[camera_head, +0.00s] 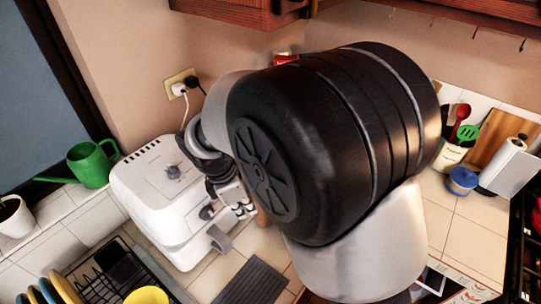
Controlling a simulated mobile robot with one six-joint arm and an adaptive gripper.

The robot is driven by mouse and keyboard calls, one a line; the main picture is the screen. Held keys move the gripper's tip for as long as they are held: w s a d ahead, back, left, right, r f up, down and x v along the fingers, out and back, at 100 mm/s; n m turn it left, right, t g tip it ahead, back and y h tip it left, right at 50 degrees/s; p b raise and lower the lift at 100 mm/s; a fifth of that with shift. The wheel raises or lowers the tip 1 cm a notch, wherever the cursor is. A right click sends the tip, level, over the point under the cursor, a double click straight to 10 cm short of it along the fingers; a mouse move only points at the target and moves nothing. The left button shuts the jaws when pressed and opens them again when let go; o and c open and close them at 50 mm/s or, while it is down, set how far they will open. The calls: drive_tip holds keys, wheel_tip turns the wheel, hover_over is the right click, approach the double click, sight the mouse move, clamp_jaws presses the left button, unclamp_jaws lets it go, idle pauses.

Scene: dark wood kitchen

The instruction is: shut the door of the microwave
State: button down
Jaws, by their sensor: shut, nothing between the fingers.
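A white box-like appliance (160,190) stands on the tiled counter at the left, with vent slots and a knob on top and a grey handle low at its front. I cannot tell whether it is the microwave. No open microwave door can be made out. My gripper (243,210) is shut and empty, at the right side of this appliance in the picture. I cannot tell whether it touches it. My own large black and grey arm joint fills the middle and hides much of the counter and wall behind it.
A green watering can (91,163) stands left of the appliance. A dish rack (112,278) with plates and a yellow bowl (147,296) is at lower left. A blue-lidded jar (462,181) and a utensil pot (452,152) stand at right. Wooden cabinets (235,10) hang above.

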drive_tip(key=w+d+f+b, duration=0.2)
drive_tip(key=d+f, duration=0.3)
drive_tip(key=f, duration=0.5)
drive_tip(key=shift+w+d+b, duration=0.15)
drive_tip(key=shift+d+b, duration=0.2)
drive_tip(key=shift+d, duration=0.05)
